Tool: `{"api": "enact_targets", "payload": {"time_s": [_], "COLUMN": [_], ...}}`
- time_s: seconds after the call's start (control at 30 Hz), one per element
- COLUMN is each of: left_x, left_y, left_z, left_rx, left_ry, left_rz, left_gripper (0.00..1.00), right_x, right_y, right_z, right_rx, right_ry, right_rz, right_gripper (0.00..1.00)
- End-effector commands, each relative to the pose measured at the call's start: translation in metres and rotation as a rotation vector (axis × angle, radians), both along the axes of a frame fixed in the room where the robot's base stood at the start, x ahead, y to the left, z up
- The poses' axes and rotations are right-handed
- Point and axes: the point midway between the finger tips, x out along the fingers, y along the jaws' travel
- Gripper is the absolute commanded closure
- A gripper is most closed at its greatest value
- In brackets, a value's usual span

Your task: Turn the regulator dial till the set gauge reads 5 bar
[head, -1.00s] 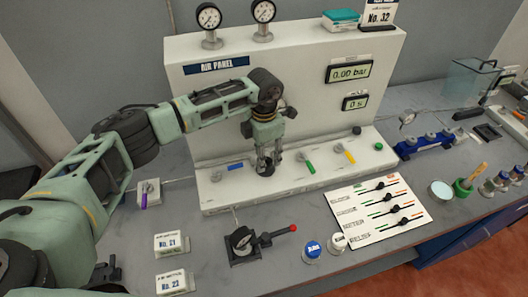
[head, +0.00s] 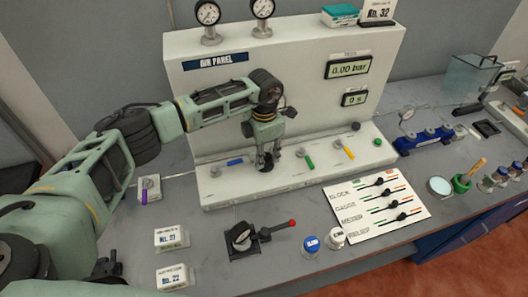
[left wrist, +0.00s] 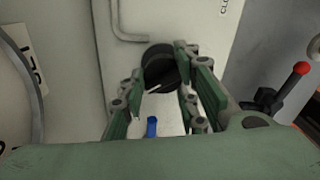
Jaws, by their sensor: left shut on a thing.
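The regulator dial, a round black knob (left wrist: 158,67), sits on the pale ledge of the air panel (head: 300,100). My left gripper (head: 268,161) points down over it and is shut on it, with one finger on each side in the left wrist view. The fingers partly hide the knob in the head view. Two round white-faced gauges stand on top of the panel, a left one (head: 208,14) and a right one (head: 262,9); their readings are too small to tell. The panel's upper display (head: 348,66) reads 0.00 bar. My right gripper is not in view.
Blue (head: 235,162), green (head: 309,143) and yellow (head: 348,152) levers flank the dial on the ledge. A black fixture with a red-tipped lever (head: 270,233) stands in front. A white card with sliders (head: 378,207) lies to the right.

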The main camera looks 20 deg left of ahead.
Motion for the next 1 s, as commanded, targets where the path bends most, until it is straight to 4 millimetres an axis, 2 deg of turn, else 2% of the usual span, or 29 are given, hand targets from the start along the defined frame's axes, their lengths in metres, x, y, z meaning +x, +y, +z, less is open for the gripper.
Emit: {"api": "enact_targets", "payload": {"time_s": [0.2,0.67,0.87,1.0], "left_x": [0.004,0.006,0.007,0.008], "left_y": [0.004,0.005,0.005,0.004], "left_z": [0.003,0.003,0.000,-0.002], "left_rx": [0.004,0.005,0.007,0.006], "left_ry": [-0.013,-0.016,-0.017,-0.019], "left_rz": [0.002,-0.031,-0.103,-0.206], "left_gripper": [0.97,0.97,0.97,0.97], "right_x": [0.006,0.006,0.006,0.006], "right_y": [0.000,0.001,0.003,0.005], "right_z": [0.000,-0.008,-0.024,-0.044], "right_rx": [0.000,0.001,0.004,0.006], "right_ry": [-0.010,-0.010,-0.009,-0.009], "right_rz": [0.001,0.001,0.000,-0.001], "right_gripper": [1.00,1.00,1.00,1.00]}}
